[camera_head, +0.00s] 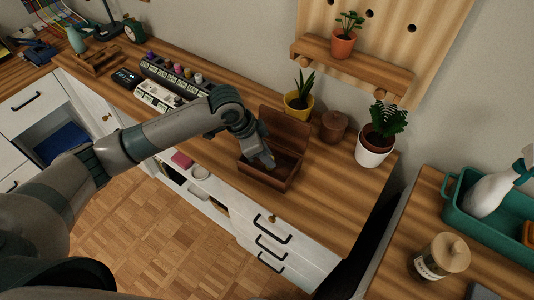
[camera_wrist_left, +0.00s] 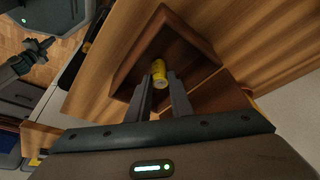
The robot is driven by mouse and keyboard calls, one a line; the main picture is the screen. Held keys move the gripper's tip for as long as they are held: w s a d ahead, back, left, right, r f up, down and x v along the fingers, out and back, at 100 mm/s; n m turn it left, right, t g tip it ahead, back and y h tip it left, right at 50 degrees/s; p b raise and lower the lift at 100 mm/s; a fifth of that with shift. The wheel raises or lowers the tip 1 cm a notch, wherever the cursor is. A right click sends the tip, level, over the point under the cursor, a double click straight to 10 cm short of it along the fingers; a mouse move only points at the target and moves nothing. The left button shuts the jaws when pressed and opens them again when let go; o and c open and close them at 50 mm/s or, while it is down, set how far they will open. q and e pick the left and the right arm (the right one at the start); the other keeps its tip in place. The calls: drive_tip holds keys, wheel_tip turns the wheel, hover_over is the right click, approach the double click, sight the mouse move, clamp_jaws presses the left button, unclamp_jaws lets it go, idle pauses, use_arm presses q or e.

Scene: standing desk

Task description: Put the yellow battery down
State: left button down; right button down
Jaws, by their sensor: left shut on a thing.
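The yellow battery (camera_wrist_left: 159,72) shows in the left wrist view, between the fingertips of my left gripper (camera_wrist_left: 160,84). The gripper is shut on it. The battery is over or inside an open wooden box (camera_wrist_left: 189,32); I cannot tell whether it touches the box floor. In the head view my left gripper (camera_head: 266,160) reaches down into the wooden box (camera_head: 266,178), whose lid (camera_head: 286,128) stands open at the back. The battery is hidden in the head view.
The box stands on a wooden desk (camera_head: 335,190) near its front edge. A yellow plant pot (camera_head: 297,107), a round brown jar (camera_head: 334,126) and a white plant pot (camera_head: 374,151) stand behind and right. Dark and white racks (camera_head: 160,97) stand left. The desk right of the box is clear.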

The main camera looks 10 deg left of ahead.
use_arm(q)
drive_tip(key=shift+f, duration=0.1)
use_arm(e)
drive_tip(key=shift+a, duration=0.15)
use_arm(q)
drive_tip(key=c, duration=1.6)
unclamp_jaws()
